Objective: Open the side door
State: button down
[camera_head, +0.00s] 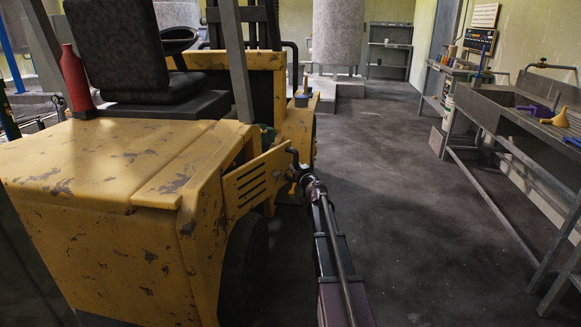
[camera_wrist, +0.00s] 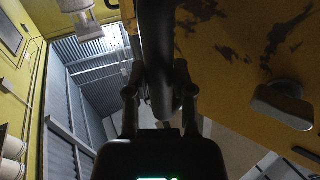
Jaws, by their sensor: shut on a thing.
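The side door (camera_head: 252,184) is a yellow slotted panel on the right side of a worn yellow forklift (camera_head: 120,170). It stands angled out from the body, with a dark gap and something green behind its top edge. A dark handle (camera_head: 293,160) is at its right end. My gripper (camera_head: 301,176) is at this handle, with my arm reaching up from the bottom of the picture. In the wrist view the dark handle bar (camera_wrist: 158,50) runs between the two fingers of my gripper (camera_wrist: 158,95), which is shut on it. A scuffed yellow surface (camera_wrist: 245,45) fills the upper right there.
A red bottle (camera_head: 75,78) stands on the forklift beside the seat (camera_head: 120,50). A metal bench with a sink (camera_head: 525,110) stands along the right wall. A grey cylinder (camera_head: 338,35) is at the back. The floor (camera_head: 395,180) between forklift and bench is clear.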

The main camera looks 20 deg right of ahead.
jog(key=shift+s+d, duration=0.25)
jog(key=shift+s, duration=0.25)
jog(key=shift+s+d, duration=0.25)
jog(key=shift+s, duration=0.2)
jog(key=s+d, duration=0.1)
jog(key=s, duration=0.7)
jog(key=shift+d, duration=0.25)
dwell(0.3)
jog(key=s, duration=0.8)
jog(key=shift+a, duration=0.25)
dwell(0.3)
jog(key=shift+s, duration=0.1)
